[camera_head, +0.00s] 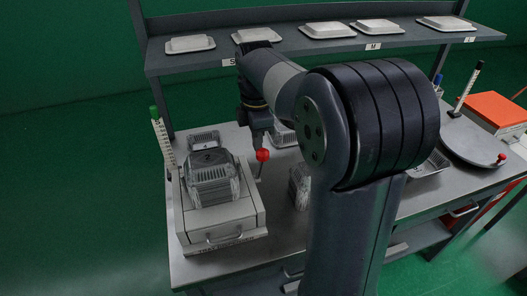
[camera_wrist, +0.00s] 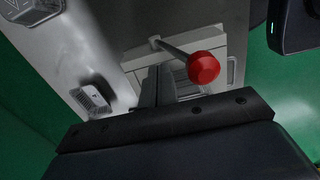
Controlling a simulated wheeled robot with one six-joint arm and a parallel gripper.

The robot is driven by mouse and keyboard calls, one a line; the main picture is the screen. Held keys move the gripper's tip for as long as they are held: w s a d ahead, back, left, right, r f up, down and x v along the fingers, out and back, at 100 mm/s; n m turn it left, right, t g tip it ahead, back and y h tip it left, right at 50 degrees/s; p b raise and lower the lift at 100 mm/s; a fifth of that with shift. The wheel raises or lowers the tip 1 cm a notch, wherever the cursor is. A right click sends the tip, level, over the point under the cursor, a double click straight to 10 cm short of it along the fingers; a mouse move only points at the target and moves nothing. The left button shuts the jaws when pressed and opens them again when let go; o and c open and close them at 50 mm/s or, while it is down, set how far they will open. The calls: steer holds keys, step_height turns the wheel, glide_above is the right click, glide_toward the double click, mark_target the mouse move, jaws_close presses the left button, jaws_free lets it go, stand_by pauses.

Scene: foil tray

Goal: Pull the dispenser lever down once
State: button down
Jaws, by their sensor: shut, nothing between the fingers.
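The lever has a red ball knob (camera_head: 262,155) in the head view, right of the pale box unit with the foil tray stack and close to my gripper. In the wrist view the red knob (camera_wrist: 203,67) sits on a grey rod rising from a pale slotted housing (camera_wrist: 133,62). My gripper (camera_wrist: 158,72) is shut and empty, pointing at the housing. Its fingers appear left of the knob there, with a gap in the picture. Whether they touch the rod cannot be told. In the head view my arm hides much of the area around the lever.
A pale box unit (camera_head: 222,228) with a front handle carries stacked clear-looking trays (camera_head: 211,180). A shelf (camera_head: 290,42) with several white lidded packs runs above. A round dark plate (camera_head: 475,140) and an orange-topped box (camera_head: 496,108) stand at right.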

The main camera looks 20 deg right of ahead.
mark_target(264, 156)
steer(key=shift+s, duration=0.15)
steer(key=shift+s+b, duration=0.3)
steer(key=shift+s, duration=0.8)
steer(key=shift+s+f+b, duration=0.35)
steer(key=shift+s+f, duration=0.1)
steer(key=shift+s, duration=0.35)
steer(key=shift+s+f+b, duration=0.35)
steer(key=shift+s+f, duration=0.05)
steer(key=shift+s, duration=0.4)
steer(key=shift+s+f+b, duration=0.8)
steer(key=shift+s+f, duration=0.35)
steer(key=shift+s, duration=0.2)
steer(key=w+r+p, duration=0.5)
steer(key=w+p, duration=0.4)
steer(key=shift+w+p, duration=0.3)
